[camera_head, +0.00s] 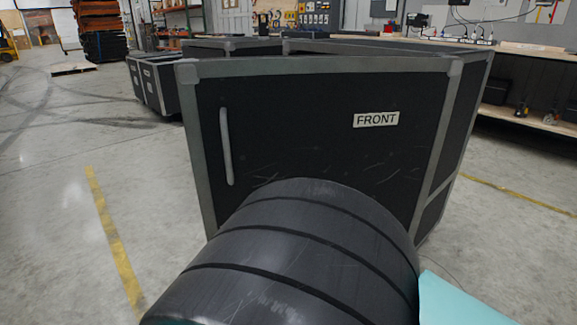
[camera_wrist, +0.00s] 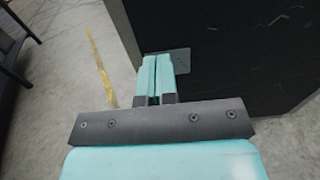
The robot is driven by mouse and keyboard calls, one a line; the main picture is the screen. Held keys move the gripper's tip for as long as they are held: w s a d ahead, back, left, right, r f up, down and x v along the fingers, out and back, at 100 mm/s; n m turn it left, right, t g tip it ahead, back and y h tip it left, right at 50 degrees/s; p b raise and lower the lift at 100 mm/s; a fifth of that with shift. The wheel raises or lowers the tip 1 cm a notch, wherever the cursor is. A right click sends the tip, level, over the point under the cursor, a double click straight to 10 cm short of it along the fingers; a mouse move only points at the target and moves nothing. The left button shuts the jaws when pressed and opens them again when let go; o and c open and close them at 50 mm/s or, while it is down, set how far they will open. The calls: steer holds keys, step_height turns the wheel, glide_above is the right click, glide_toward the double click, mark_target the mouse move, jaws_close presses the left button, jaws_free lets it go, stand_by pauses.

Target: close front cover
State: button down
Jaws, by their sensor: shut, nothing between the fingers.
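The front cover (camera_head: 300,130) is a large black panel with grey metal edging, a white FRONT label (camera_head: 376,120) and a grey upright handle (camera_head: 226,146) near its left edge. It stands swung out from the tote (camera_head: 470,120), its left side away from the body and its right edge beside it. My gripper (camera_wrist: 159,58) shows in the wrist view with its teal fingers together and empty. The fingertips are at the cover's edge, in front of a grey corner plate (camera_wrist: 182,62); I cannot tell whether they touch. The cover's lower middle is hidden in the head view by my arm.
Smaller black cases (camera_head: 155,85) stand behind at the left. A workbench (camera_head: 540,55) with tools runs along the back right. The concrete floor at the left (camera_head: 70,190) is open, with a yellow line (camera_head: 112,235) across it.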

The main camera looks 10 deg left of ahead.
mark_target(240, 193)
steer(key=x, duration=0.8)
steer(key=p+x, duration=0.1)
steer(key=x, duration=0.3)
steer(key=shift+w+d+f, duration=0.1)
steer(key=shift+d, duration=0.15)
steer(key=shift+w+a, duration=0.25)
steer(key=shift+w, duration=0.4)
